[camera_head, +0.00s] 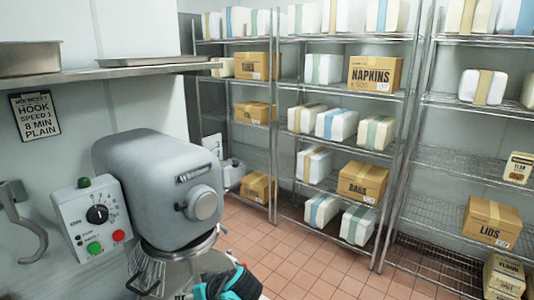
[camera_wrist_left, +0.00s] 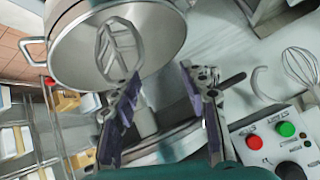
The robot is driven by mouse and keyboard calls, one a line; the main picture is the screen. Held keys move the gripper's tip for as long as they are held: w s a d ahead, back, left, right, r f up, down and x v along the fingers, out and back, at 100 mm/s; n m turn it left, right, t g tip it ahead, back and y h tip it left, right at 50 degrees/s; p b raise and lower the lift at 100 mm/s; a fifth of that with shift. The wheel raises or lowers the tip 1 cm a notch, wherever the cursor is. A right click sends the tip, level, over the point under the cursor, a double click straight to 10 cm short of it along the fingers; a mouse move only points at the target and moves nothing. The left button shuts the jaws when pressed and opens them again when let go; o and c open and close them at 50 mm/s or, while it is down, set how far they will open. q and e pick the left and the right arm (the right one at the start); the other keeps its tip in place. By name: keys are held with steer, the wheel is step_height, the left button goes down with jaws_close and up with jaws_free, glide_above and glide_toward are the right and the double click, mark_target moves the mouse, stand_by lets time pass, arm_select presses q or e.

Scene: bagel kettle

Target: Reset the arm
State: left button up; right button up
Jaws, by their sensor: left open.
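My left gripper (camera_wrist_left: 162,76) is open in the left wrist view, with its two dark fingers apart and nothing between the tips. Beyond the fingers is a round steel vessel (camera_wrist_left: 170,30) with a side handle. A slatted, leaf-shaped metal piece (camera_wrist_left: 115,50) shows in front of it. In the head view a teal and black part of my arm shows at the bottom edge, below the grey mixer (camera_head: 160,180); its fingers cannot be made out there. My right gripper is in neither view.
The mixer's control panel (camera_head: 92,218) has a dial and green and red buttons. A metal hook (camera_head: 28,235) hangs at the left; a whisk (camera_wrist_left: 300,68) shows in the wrist view. Wire shelves (camera_head: 335,95) with boxes stand behind. The tiled floor (camera_head: 285,250) between is clear.

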arm_select(q)
steer(key=s+d+f+m+t+h, duration=0.1)
steer(key=s+m+h, duration=0.5)
steer(key=s, duration=1.1)
step_height(320, 180, down, 2)
steer(key=shift+d+f+m+t+h, duration=0.1)
steer(key=shift+d+m+t+h, duration=0.2)
steer(key=shift+d+h, duration=0.65)
steer(key=shift+a, duration=0.1)
